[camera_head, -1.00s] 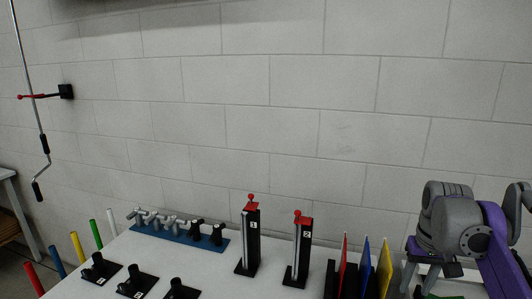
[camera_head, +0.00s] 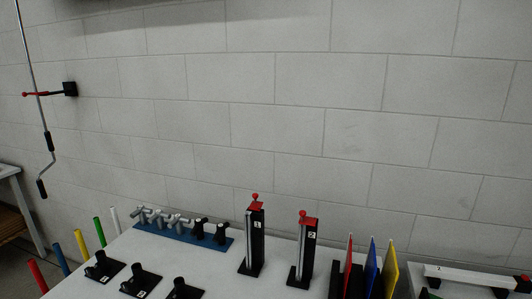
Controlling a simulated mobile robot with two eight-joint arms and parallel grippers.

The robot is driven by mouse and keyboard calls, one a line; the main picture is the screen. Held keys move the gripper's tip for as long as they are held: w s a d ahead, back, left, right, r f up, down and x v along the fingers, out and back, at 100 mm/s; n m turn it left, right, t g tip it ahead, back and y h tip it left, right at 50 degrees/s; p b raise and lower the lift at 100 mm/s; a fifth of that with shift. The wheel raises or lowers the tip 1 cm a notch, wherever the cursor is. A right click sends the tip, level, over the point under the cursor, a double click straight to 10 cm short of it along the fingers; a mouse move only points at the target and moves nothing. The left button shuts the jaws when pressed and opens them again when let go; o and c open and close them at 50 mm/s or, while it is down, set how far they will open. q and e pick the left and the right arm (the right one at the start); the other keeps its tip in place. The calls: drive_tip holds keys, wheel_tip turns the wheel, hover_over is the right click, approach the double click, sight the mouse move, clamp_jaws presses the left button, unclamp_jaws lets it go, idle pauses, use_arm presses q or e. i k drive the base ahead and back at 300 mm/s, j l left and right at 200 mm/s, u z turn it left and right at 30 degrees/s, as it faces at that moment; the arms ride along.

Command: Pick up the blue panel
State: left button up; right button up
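The blue panel (camera_head: 372,264) stands upright in a black rack (camera_head: 335,283) at the bottom right of the head view. It sits between a red panel (camera_head: 348,262) on its left and a yellow panel (camera_head: 391,268) on its right. The lower parts of the panels and rack are cut off by the picture's edge. Neither of my grippers shows in the head view now.
Two black posts with red knobs, one post (camera_head: 255,240) and another (camera_head: 304,252), stand left of the rack. A blue strip (camera_head: 180,236) with several handles lies behind. Black fixtures (camera_head: 140,283) are at the front left. A white bar (camera_head: 470,277) lies at right.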

sight(370, 272)
drive_tip(key=j+z, duration=0.15)
drive_tip(key=z, duration=0.2)
drive_tip(key=k+j+z, duration=0.1)
drive_tip(key=z, duration=0.25)
drive_tip(key=k+j+z, duration=0.1)
drive_tip(key=z, duration=0.3)
drive_tip(key=j, duration=0.1)
